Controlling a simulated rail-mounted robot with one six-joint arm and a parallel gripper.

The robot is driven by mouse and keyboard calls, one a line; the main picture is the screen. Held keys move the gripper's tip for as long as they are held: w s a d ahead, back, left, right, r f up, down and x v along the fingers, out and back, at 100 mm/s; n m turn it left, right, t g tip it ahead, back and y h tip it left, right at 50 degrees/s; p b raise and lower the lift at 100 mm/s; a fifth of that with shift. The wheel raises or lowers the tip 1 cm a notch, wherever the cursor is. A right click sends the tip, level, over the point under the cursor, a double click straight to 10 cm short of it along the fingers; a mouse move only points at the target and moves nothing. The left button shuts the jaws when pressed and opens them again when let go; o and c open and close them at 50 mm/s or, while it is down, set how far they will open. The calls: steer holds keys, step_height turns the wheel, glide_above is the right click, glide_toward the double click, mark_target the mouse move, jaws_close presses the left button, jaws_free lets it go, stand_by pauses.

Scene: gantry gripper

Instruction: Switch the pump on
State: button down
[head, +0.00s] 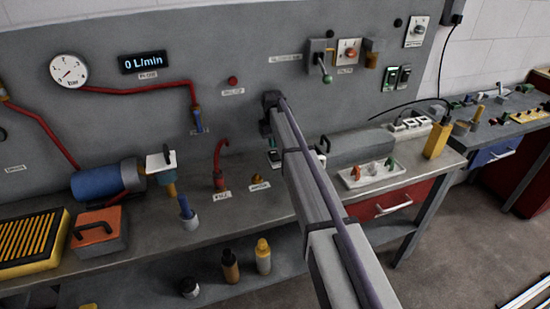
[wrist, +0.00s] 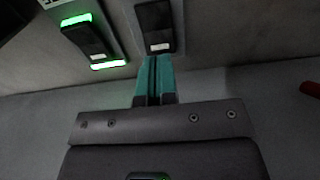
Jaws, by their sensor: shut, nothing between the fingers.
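The blue pump motor (head: 98,184) stands at the left of the bench. The flow display (head: 143,62) above it reads 0 L/min. In the wrist view my gripper (wrist: 154,60) is shut and empty, its teal fingertips together at the lower end of a dark, unlit rocker switch (wrist: 155,27). I cannot tell whether they touch it. To its left a second switch (wrist: 88,40) glows green at its upper and lower ends. In the head view my arm hides most of the area around my fingers. No label naming a pump switch is readable.
A round gauge (head: 68,70) and red pipes are on the grey panel. A red button (head: 232,80) sits near my arm. Two small switches (head: 397,77) are on the panel's right side. A white tray (head: 371,173) lies on the bench right of my arm.

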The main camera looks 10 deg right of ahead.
mark_target(273, 152)
steer(key=shift+f+b, duration=1.4)
stand_by(0.9)
steer(key=shift+r, duration=0.1)
step_height(273, 152, up, 7)
steer(key=p, duration=0.7)
steer(key=s+m, duration=0.1)
steer(key=s, duration=3.9)
steer(key=shift+m, duration=0.4)
